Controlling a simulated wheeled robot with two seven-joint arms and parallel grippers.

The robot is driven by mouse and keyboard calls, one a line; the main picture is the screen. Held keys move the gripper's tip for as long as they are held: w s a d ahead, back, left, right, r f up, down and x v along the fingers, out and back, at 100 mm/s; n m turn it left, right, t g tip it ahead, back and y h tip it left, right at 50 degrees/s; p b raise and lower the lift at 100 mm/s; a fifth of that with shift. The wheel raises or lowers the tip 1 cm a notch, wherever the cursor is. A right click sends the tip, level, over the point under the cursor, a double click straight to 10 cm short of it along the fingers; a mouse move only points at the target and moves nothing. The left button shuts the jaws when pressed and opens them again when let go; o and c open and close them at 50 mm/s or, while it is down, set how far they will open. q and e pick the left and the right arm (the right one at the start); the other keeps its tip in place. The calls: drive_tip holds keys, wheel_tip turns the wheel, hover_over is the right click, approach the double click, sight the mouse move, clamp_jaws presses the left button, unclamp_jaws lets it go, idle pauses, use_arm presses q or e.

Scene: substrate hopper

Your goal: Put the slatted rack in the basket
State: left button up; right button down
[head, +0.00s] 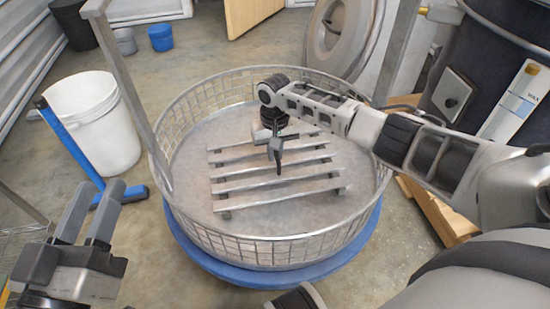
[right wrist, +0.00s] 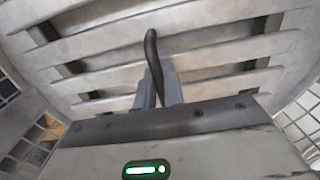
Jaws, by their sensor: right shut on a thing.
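The slatted rack (head: 262,195) is a grey metal grid of several parallel slats. It is inside the round wire basket (head: 270,248), within its walls, over the basket floor. My right gripper (head: 277,152) reaches in from the right and is shut at the rack's upper middle. In the right wrist view its fingers (right wrist: 159,90) are closed on a dark curved handle of the rack, and the slats (right wrist: 200,60) spread behind. Whether the rack's feet touch the floor is hard to tell. My left gripper (head: 88,212) is open and empty, outside the basket at the lower left.
The basket has upright metal posts (head: 128,90) and stands on a blue round base (head: 270,275). A white bucket (head: 95,125) and a blue-handled tool (head: 70,145) stand at left. A dark drum and a wooden pallet (head: 440,210) are at right.

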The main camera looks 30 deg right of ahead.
use_arm(q)
drive_tip(key=shift+w+a+r+m+t+h, duration=0.1)
drive_tip(key=shift+r+m+t+h, duration=0.2)
drive_tip(key=shift+r+m, duration=0.15)
use_arm(e)
drive_tip(key=shift+f, duration=0.3)
drive_tip(key=shift+f, duration=0.2)
drive_tip(key=c, duration=1.5)
unclamp_jaws()
